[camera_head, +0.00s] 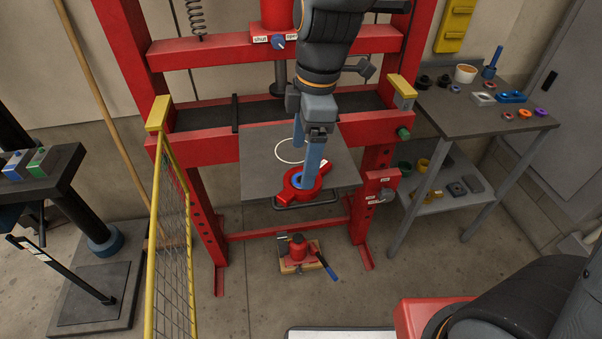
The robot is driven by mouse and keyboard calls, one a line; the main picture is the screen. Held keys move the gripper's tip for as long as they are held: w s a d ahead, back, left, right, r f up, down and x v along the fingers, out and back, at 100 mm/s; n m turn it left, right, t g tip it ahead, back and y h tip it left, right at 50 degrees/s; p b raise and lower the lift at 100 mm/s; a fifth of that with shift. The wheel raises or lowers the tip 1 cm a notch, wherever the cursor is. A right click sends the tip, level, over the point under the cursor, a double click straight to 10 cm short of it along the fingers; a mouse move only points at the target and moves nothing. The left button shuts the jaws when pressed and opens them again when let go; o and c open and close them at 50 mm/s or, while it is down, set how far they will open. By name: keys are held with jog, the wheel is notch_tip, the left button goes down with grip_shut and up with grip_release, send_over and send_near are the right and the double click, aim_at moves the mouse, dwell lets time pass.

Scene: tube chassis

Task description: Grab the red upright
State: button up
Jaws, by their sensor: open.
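The red upright (289,192) looks to be the red part with a blue ring in its middle, lying on a grey plate (257,165) in the red press frame. My gripper (305,163) points down over the plate with its two blue fingers apart. The nearer finger overlaps the right side of the red part in the picture; I cannot tell whether it touches. The farther finger ends above the plate, near a white circle drawn there. Nothing shows between the fingers.
Red press posts (203,200) stand on both sides of the plate. A yellow mesh guard (172,240) is at the left front. A grey bench (480,112) with several small parts is at the right. A red jack (298,250) sits on the floor below.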

jog(key=shift+w+d+r+m, duration=0.15)
jog(key=shift+d+m, duration=0.1)
jog(key=shift+d, duration=0.3)
jog(key=shift+w+d+r+m, duration=0.15)
jog(key=shift+d+m, duration=0.1)
jog(key=shift+d, duration=0.3)
jog(key=shift+w+a+f+p, duration=0.1)
jog(key=shift+a+f+p, duration=0.25)
jog(key=shift+f, duration=0.95)
jog(key=shift+w+a+f+p, duration=0.15)
jog(key=shift+f+p, duration=0.35)
jog(key=shift+f, duration=0.75)
jog(key=shift+w+a+f+p, duration=0.1)
jog(key=shift+a+f+p, duration=0.25)
jog(key=shift+f, duration=0.95)
jog(key=shift+d, duration=0.1)
jog(key=c, duration=1.3)
jog(key=shift+c, duration=0.8)
jog(key=shift+r, duration=0.15)
